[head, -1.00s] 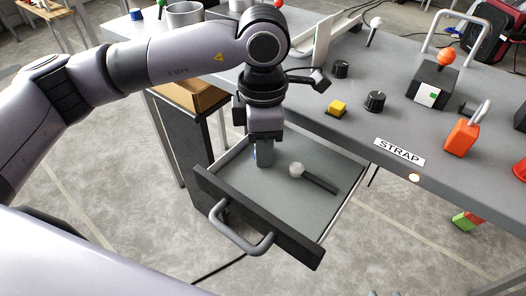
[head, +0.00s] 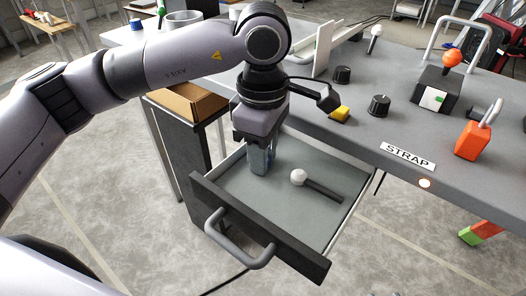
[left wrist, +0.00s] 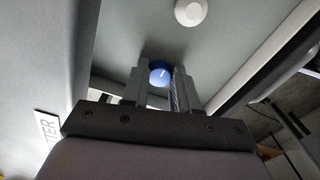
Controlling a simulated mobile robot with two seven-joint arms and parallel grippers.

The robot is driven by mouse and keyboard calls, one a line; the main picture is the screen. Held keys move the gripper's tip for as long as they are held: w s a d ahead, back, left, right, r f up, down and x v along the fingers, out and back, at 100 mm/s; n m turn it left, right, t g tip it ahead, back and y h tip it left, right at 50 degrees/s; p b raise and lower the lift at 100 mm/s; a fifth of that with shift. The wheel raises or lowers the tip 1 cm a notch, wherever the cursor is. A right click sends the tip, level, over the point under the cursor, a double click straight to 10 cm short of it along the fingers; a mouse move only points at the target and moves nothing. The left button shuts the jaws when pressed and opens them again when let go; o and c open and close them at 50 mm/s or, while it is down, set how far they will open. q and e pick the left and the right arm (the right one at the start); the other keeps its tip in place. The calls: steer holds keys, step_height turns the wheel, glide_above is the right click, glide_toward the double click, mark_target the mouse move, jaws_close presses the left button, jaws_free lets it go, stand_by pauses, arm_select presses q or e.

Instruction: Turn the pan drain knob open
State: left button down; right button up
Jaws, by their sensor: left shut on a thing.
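The pan (head: 335,228) is a grey, drawer-like tray with a dark front and a bar handle, pulled out below the bench. The drain knob (left wrist: 159,72) is blue and round with a white mark, in the left wrist view. My left gripper (head: 259,166) points down into the pan's far left part, and its fingers hide the knob in the head view. In the left wrist view, the left gripper (left wrist: 158,84) has one finger on each side of the knob and is shut on it. My right gripper is not in view.
A white ball on a dark handle (head: 298,177) lies in the pan, right of my left gripper.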

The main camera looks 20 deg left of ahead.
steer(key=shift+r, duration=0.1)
arm_select(q)
steer(key=c, duration=0.9)
jaws_free()
steer(key=shift+o, duration=0.2)
step_height(320, 180, up, 7)
steer(key=shift+f+p, duration=0.15)
steer(key=shift+p, duration=0.55)
steer(key=shift+r, duration=0.3)
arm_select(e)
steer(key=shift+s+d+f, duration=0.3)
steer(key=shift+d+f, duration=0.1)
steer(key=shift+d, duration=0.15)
